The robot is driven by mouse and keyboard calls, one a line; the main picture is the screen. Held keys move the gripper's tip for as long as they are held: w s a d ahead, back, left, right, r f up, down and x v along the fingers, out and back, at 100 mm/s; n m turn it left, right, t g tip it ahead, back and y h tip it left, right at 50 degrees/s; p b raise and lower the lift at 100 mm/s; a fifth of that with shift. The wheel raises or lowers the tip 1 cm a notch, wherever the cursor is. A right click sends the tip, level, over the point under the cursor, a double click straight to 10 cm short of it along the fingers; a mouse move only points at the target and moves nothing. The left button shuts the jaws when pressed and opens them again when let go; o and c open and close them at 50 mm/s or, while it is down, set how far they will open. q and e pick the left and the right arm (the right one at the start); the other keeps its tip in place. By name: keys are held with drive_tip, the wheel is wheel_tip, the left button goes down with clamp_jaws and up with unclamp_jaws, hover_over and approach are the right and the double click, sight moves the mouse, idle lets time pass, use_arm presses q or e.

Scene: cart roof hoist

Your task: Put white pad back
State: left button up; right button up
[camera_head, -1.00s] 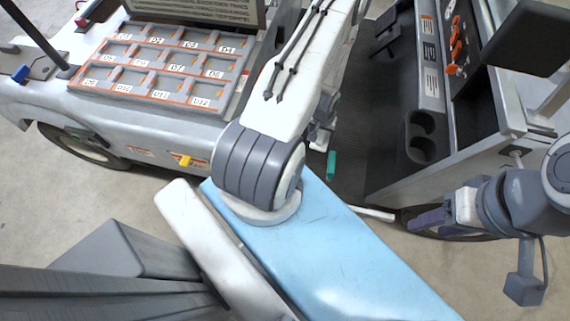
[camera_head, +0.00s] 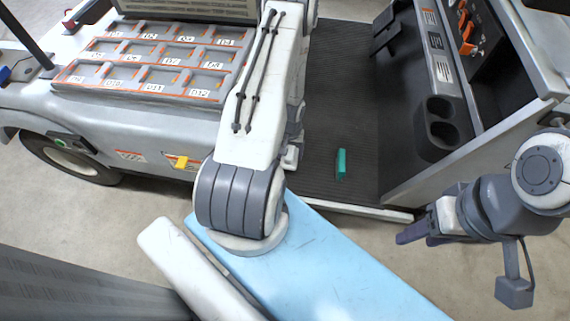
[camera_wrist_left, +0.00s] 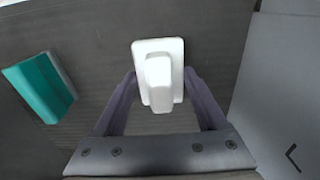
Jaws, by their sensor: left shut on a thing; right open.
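The white pad (camera_wrist_left: 158,82) is a small block with a wider square plate. In the left wrist view it sits between the fingers of my left gripper (camera_wrist_left: 158,88), which is shut on it. Dark ribbed floor shows behind it. In the head view my left arm hides most of that gripper, and I cannot make out the pad there. My right gripper (camera_head: 416,233), with purple fingers, is open and empty in front of the cart's right side.
A teal block (camera_head: 341,164) lies on the ribbed dark cart floor (camera_head: 335,100); it also shows in the left wrist view (camera_wrist_left: 40,88). A tray with labelled compartments (camera_head: 150,92) is at the upper left. A black double cup holder (camera_head: 437,124) and a side panel stand at the right.

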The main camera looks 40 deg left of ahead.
sight(290, 159)
use_arm(q)
wheel_tip(290, 159, down, 4)
drive_tip(key=b, duration=0.4)
drive_tip(key=shift+d, duration=0.1)
drive_tip(key=shift+r, duration=0.1)
drive_tip(key=o, duration=1.2)
drive_tip(key=shift+o, duration=0.2)
wheel_tip(290, 159, up, 12)
drive_tip(key=p, duration=1.1)
drive_tip(key=shift+p, duration=0.3)
